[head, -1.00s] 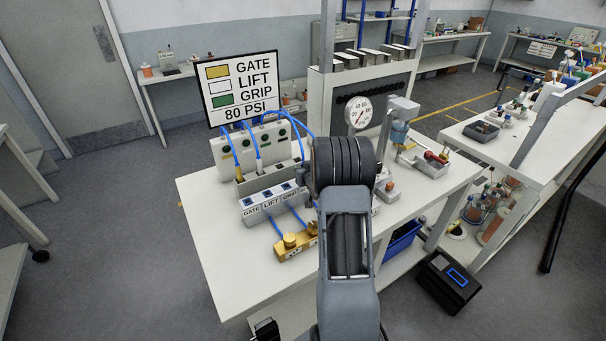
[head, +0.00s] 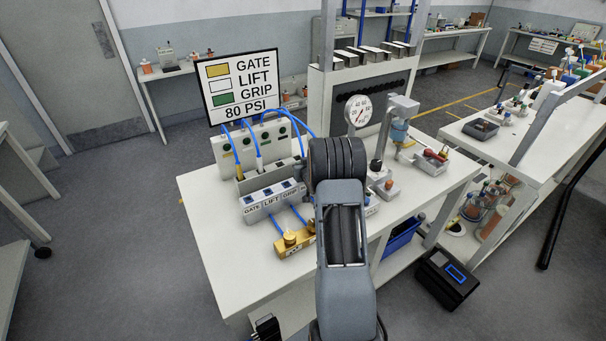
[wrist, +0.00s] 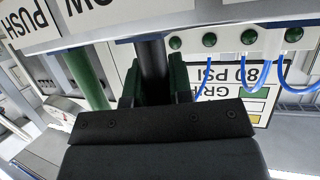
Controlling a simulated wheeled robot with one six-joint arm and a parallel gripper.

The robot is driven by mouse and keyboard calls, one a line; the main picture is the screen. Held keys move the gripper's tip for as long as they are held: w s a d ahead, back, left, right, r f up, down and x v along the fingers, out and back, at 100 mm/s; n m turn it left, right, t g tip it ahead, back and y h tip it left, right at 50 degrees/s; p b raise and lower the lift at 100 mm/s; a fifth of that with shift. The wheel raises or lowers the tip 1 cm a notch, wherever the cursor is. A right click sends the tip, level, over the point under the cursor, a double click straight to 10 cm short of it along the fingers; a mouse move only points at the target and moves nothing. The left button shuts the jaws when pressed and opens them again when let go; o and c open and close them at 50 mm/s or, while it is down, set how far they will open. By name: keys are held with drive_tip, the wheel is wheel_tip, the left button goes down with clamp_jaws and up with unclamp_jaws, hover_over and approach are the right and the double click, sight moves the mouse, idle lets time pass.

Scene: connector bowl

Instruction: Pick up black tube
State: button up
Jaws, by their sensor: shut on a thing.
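In the wrist view the black tube (wrist: 152,55) stands between the dark green fingers of my gripper (wrist: 154,82). The fingers are shut on it from both sides. One end of the tube meets the edge of a pale lettered panel at the top of the view; I cannot tell whether it is fixed there. The other end is hidden behind the gripper body. In the head view my arm hides the gripper and the tube.
A green tube (wrist: 88,78) is beside the gripper in the wrist view. The head view shows a sign (head: 242,88), blue hoses, a GATE/LIFT/GRIP block (head: 272,202), a brass fitting (head: 292,244) and a gauge (head: 358,111). The table's (head: 215,235) left end is clear.

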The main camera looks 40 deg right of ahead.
clamp_jaws()
